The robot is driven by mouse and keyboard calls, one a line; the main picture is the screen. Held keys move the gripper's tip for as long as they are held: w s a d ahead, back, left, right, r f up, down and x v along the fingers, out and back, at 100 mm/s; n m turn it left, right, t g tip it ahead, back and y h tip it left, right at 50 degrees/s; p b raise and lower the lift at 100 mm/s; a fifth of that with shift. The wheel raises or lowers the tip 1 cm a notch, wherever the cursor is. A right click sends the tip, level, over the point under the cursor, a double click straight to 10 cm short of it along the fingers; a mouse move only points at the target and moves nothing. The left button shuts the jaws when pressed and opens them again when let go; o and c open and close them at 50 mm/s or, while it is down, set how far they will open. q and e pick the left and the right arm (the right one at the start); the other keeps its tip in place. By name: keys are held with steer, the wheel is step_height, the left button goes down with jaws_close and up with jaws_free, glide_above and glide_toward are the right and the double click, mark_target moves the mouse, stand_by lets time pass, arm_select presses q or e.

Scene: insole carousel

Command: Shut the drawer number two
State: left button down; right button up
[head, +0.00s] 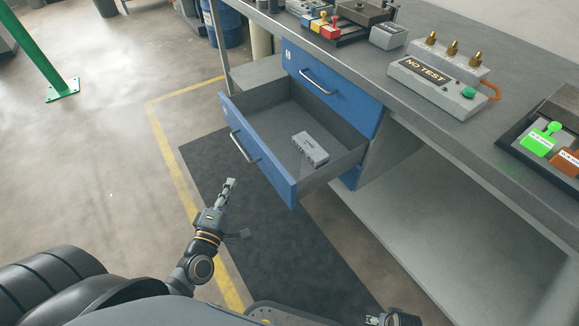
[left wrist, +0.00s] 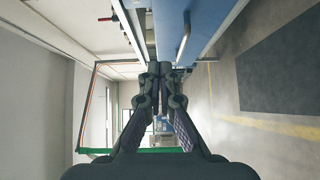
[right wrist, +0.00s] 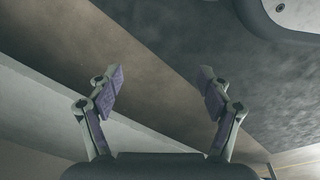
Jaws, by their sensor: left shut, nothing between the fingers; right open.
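The blue-fronted drawer (head: 262,155) is pulled out below a shut blue drawer (head: 330,88) with a label at its upper left. The open drawer has a metal handle (head: 243,148) and holds a grey block (head: 310,149). Any number on its front is too small to read. My left gripper (head: 231,183) is shut and empty, in front of the open drawer's front and apart from it in the head view. It also shows shut in the left wrist view (left wrist: 160,70). My right gripper (right wrist: 160,75) is open and empty in the right wrist view, low and away from the drawers.
The grey workbench (head: 360,62) bears a NO TEST fixture (head: 437,78), a tray with coloured pieces (head: 545,150) and a grey box (head: 388,36). A green post (head: 40,50) stands at left. A dark mat (head: 270,260) covers clear floor before the drawers.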

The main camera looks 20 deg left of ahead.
arm_select(q)
steer(key=p, duration=0.2)
glide_toward(257, 143)
steer(key=w+a, duration=0.2)
steer(key=a, duration=0.1)
steer(key=w+d, duration=0.2)
steer(key=w, duration=0.1)
steer(key=shift+f+b, duration=0.15)
steer(key=shift+b, duration=0.15)
steer(key=shift+w+d, duration=0.3)
steer(key=shift+w, duration=0.15)
arm_select(e)
steer(key=shift+s+d+f, duration=0.2)
steer(key=shift+s+f, duration=0.25)
steer(key=shift+f, duration=0.15)
steer(key=shift+s+d+f, duration=0.2)
steer(key=shift+s+f, duration=0.25)
steer(key=shift+f, duration=0.15)
